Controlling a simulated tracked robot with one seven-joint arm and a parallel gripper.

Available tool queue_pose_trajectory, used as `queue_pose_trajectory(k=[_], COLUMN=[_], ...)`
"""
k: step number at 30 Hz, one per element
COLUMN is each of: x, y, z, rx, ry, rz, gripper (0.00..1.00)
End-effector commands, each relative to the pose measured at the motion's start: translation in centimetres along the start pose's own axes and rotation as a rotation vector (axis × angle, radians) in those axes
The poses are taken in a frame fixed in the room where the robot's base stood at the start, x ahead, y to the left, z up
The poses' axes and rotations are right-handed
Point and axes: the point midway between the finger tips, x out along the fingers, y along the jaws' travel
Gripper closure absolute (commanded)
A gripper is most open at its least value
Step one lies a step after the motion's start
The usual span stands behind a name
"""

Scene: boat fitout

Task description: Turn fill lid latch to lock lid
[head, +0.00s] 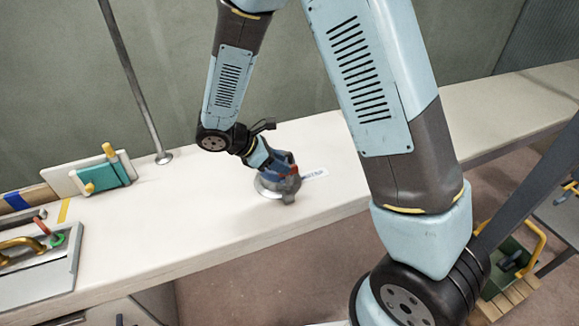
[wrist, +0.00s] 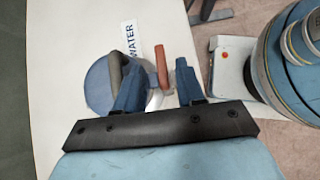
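The fill lid (head: 266,190) is a round fitting with a silver rim set in the pale bench top. In the wrist view, its blue disc (wrist: 97,88) and a grey loop handle (wrist: 117,65) show at left, partly behind my gripper. The red latch lever (wrist: 162,66) stands between my two blue fingers, with gaps beside it; it also shows in the head view (head: 294,170). My gripper (wrist: 160,72) is open, low over the lid, pointing down at the latch. Whether a finger touches the latch I cannot tell. My gripper and wrist hide part of the lid.
A white WATER label (wrist: 130,42) lies beside the lid. A metal pole (head: 140,85) rises from the bench (head: 200,215). A teal block (head: 107,174) and a panel with a brass handle (head: 22,246) are at left. A green toolbox (head: 512,265) is at lower right.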

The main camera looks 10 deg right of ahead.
Motion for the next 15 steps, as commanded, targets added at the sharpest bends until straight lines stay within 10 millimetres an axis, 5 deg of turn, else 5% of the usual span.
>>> queue_pose_trajectory(k=[6,15], x=[2.7,3.7], y=[0.0,0.0], z=[0.0,0.0], rx=[-0.001,0.001], ry=[-0.001,0.001], rz=[-0.001,0.001], gripper=[0.62,0.62])
